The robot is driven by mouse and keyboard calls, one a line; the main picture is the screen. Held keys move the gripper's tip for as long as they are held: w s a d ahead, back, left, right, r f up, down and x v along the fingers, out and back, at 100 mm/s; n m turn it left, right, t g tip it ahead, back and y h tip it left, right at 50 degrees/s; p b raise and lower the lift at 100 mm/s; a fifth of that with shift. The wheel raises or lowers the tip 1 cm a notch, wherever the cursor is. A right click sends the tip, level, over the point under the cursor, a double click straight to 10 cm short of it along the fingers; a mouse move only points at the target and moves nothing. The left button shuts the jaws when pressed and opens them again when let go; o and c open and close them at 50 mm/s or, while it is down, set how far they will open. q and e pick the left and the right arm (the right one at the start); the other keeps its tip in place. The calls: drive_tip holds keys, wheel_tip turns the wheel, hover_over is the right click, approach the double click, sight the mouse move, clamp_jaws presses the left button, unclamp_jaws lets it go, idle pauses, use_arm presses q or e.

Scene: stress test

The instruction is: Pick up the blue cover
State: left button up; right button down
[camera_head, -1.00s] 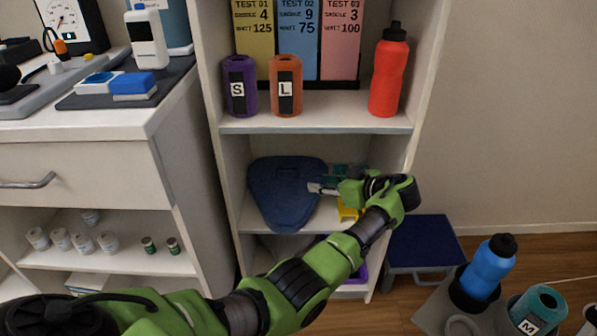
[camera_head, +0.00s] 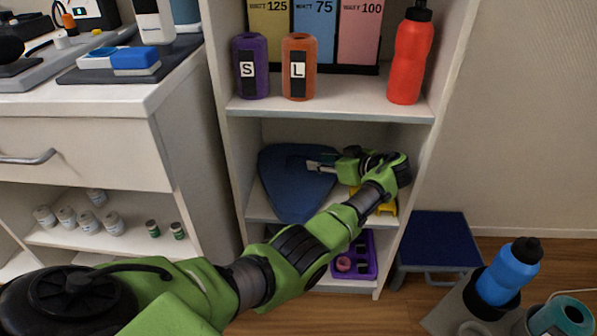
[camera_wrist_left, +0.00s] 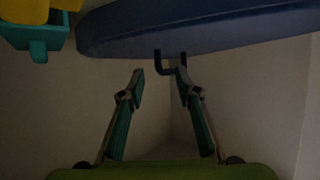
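The blue cover (camera_head: 297,190), a dark blue, rounded, saddle-like shape, leans on the middle shelf of the white rack. In the left wrist view its long edge (camera_wrist_left: 200,28) runs across the top. A small black bracket-like part (camera_wrist_left: 170,62) shows below that edge. My left gripper (camera_head: 318,166) is at the upper right part of the cover in the head view. In the left wrist view my left gripper (camera_wrist_left: 160,78) is open, fingers apart, with nothing gripped. Its tips are just below the cover's edge; contact cannot be told. My right gripper is not in view.
A yellow item (camera_head: 387,208) lies beneath my left wrist, and a yellow and teal item (camera_wrist_left: 35,38) shows in the wrist view. The rack's right side panel (camera_head: 422,160) and upper shelf edge (camera_head: 330,115) are close to my arm. A purple tray (camera_head: 363,268) sits below.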

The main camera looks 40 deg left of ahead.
sight(298, 172)
use_arm(q)
drive_tip(key=b+x, duration=0.1)
drive_tip(key=x, duration=0.3)
drive_tip(key=shift+f+b, duration=0.25)
drive_tip(key=shift+b, duration=0.05)
drive_tip(key=shift+a, duration=0.15)
clamp_jaws()
